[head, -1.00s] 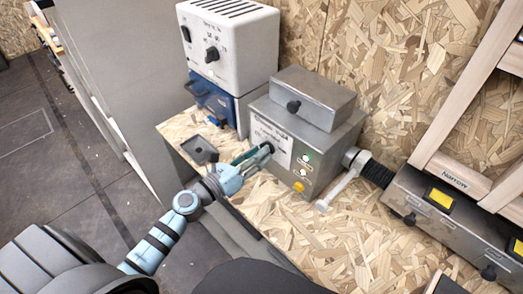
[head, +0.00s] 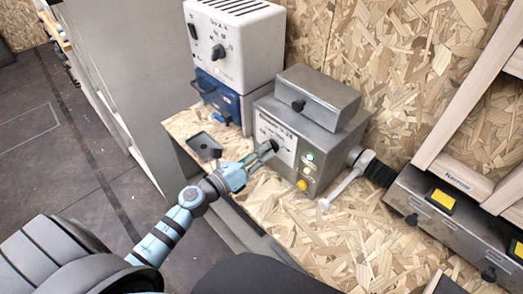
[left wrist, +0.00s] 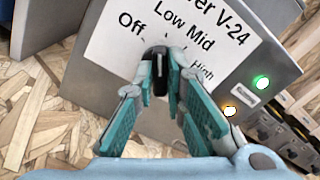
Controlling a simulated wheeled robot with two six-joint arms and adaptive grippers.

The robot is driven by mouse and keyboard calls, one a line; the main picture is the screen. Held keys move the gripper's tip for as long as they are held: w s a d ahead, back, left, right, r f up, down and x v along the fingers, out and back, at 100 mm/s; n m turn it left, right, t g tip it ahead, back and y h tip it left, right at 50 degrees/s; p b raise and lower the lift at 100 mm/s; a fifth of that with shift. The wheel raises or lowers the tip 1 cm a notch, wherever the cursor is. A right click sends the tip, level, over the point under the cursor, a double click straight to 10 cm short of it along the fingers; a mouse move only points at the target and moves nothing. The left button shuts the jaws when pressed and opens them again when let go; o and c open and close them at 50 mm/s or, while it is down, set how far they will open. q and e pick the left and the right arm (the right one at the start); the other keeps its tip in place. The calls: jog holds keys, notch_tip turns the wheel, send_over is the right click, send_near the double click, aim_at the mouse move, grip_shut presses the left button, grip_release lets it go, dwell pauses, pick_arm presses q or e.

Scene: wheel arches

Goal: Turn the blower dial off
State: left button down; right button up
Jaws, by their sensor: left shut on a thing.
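The blower dial (left wrist: 160,74) is a black knob on a white label plate marked Off, Low, Mid and High. In the left wrist view it sits between the two teal fingers of my left gripper (left wrist: 160,82), which are shut on it. I cannot tell exactly which mark the knob points to. In the head view my left gripper (head: 264,152) reaches from the left to the dial (head: 274,145) on the front of the grey blower box (head: 325,140), and the fingers partly hide it. My right gripper is not in view.
A green lamp (head: 310,156) and a yellow button (head: 302,185) sit right of the dial. A white unit (head: 232,45) stands on a blue box (head: 215,100) to the left. A small dark tray (head: 204,146) lies left of my gripper. A handled fitting (head: 345,185) projects at right.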

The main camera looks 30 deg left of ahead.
pick_arm(q)
jog(key=shift+f+n+p, duration=0.1)
jog(key=shift+n+p, duration=1.35)
jog(key=shift+n, duration=1.85)
jog(key=c, duration=1.6)
grip_release()
jog(key=shift+c, duration=0.2)
jog(key=v, duration=1.2)
jog(key=shift+a, duration=0.1)
